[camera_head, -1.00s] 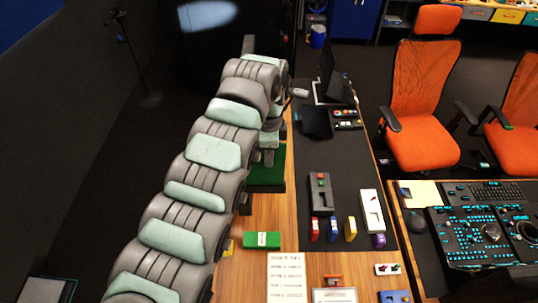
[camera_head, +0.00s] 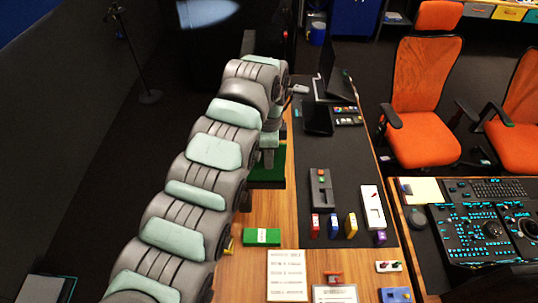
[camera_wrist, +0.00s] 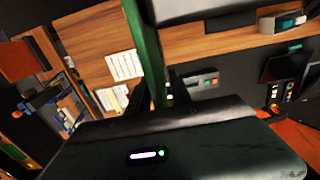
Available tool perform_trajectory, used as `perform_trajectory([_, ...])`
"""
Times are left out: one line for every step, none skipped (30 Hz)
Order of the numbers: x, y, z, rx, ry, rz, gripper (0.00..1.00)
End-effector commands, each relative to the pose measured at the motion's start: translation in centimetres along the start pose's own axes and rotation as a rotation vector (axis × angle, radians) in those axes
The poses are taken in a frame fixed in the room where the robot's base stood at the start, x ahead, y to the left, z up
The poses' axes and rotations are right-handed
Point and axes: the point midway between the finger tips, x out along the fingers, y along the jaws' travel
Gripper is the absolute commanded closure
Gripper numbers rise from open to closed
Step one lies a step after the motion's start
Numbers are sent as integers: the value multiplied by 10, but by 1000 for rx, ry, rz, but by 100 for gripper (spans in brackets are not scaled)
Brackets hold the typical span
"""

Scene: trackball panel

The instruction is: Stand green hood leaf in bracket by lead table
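My gripper (camera_head: 268,154) is at the end of the arm, over the left edge of the wooden desk. It is shut on the green hood leaf (camera_head: 267,178), a flat dark green panel partly hidden by the gripper and arm. In the wrist view the leaf (camera_wrist: 146,45) runs as a narrow upright strip between the dark fingers. A printed sheet (camera_head: 287,275), which may be the lead table, lies on the near desk. A green block with a white label (camera_head: 262,237) sits beside it, apart from the held leaf. I cannot make out which part is the bracket.
On the black desk mat stand a grey switch box (camera_head: 321,188), a white box (camera_head: 372,206) and small red, blue and yellow pieces. A laptop (camera_head: 335,85) is farther back. A framed card (camera_head: 335,294) lies near. Bare wood shows between leaf and green block.

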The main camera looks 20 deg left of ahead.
Motion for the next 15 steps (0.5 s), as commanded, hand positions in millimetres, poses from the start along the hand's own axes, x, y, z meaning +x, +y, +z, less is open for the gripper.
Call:
perform_trajectory([0, 0, 0, 0, 0, 0, 70])
perform_trajectory([0, 0, 0, 0, 0, 0, 68])
perform_trajectory([0, 0, 0, 0, 0, 0, 67])
perform_trajectory([0, 0, 0, 0, 0, 0, 67])
perform_trajectory([0, 0, 0, 0, 0, 0, 67])
perform_trajectory([0, 0, 0, 0, 0, 0, 67])
perform_trajectory([0, 0, 0, 0, 0, 0, 67])
perform_trajectory([0, 0, 0, 0, 0, 0, 67])
perform_trajectory([0, 0, 0, 0, 0, 0, 67])
perform_trajectory([-1, 0, 0, 0, 0, 0, 67])
perform_trajectory([-2, 0, 0, 0, 0, -1, 67])
perform_trajectory([-4, -1, 0, 0, 1, -3, 67])
perform_trajectory([-7, -1, -1, 0, 1, -4, 67])
perform_trajectory([-11, -2, -1, 1, 1, -6, 67])
perform_trajectory([-17, -2, -1, 1, 1, -7, 67])
